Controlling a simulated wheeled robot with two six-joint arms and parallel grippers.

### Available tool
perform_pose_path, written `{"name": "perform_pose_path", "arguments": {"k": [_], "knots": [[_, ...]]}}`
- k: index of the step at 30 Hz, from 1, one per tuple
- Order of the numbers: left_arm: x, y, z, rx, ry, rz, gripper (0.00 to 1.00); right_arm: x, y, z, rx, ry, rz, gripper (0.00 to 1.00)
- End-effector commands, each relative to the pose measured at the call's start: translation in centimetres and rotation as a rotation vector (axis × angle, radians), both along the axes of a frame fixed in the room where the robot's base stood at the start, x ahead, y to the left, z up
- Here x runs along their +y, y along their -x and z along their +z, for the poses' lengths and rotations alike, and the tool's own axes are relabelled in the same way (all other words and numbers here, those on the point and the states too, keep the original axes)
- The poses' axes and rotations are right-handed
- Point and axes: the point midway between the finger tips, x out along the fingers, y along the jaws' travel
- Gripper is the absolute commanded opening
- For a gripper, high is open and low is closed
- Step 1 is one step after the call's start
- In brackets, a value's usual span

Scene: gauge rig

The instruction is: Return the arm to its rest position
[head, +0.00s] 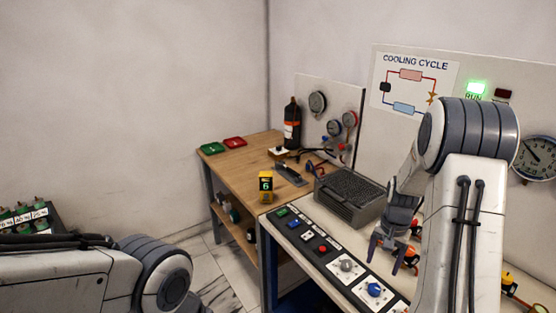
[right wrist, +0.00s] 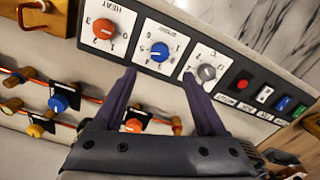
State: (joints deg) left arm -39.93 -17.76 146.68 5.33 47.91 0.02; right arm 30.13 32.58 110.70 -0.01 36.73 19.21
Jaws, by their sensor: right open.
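My right gripper (head: 384,252) is open and empty above the rig bench in the head view, between the grey finned unit and the front control strip. In the right wrist view its two dark fingers (right wrist: 158,92) are spread apart, with nothing between them but the bench and part of the control strip. My right arm stands tall at the right of the head view. My left arm lies low at the left of the head view, and its gripper is out of view.
The grey finned unit (head: 350,190) stands behind the gripper. Valves with a blue handle (right wrist: 58,103) line the pipes. A yellow meter (head: 266,187) stands on the wooden table.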

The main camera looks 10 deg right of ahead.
Motion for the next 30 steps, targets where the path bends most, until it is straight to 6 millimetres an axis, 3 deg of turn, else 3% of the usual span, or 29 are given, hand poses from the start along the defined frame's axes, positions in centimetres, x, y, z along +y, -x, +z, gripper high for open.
{"name": "perform_pose_path", "arguments": {"k": [2,5,9,11,15,18,21,24,30], "knots": [[0.0,0.0,0.0,0.000,0.000,0.000,0.32,1.3,-0.3,0.6,-0.003,0.001,0.035,0.74],[0.0,0.0,0.0,0.000,0.000,0.000,0.32,5.2,-0.9,2.3,-0.012,0.000,0.145,0.74],[0.0,0.0,0.0,0.000,0.000,0.000,0.32,14.4,-0.1,5.9,-0.029,-0.006,0.415,0.74],[0.0,0.0,0.0,0.000,0.000,0.000,0.32,18.6,1.4,7.4,-0.034,-0.011,0.550,0.74],[0.0,0.0,0.0,0.000,0.000,0.000,0.32,26.9,6.8,10.1,-0.048,-0.027,0.869,0.74],[0.0,0.0,0.0,0.000,0.000,0.000,0.32,30.8,11.6,11.4,-0.057,-0.040,1.085,0.74],[0.0,0.0,0.0,0.000,0.000,0.000,0.32,32.9,15.9,12.1,-0.062,-0.054,1.265,0.74],[0.0,0.0,0.0,0.000,0.000,0.000,0.32,33.9,19.0,12.3,-0.067,-0.064,1.396,0.74],[0.0,0.0,0.0,0.000,0.000,0.000,0.32,34.3,21.5,12.4,-0.067,-0.073,1.499,0.74]]}}
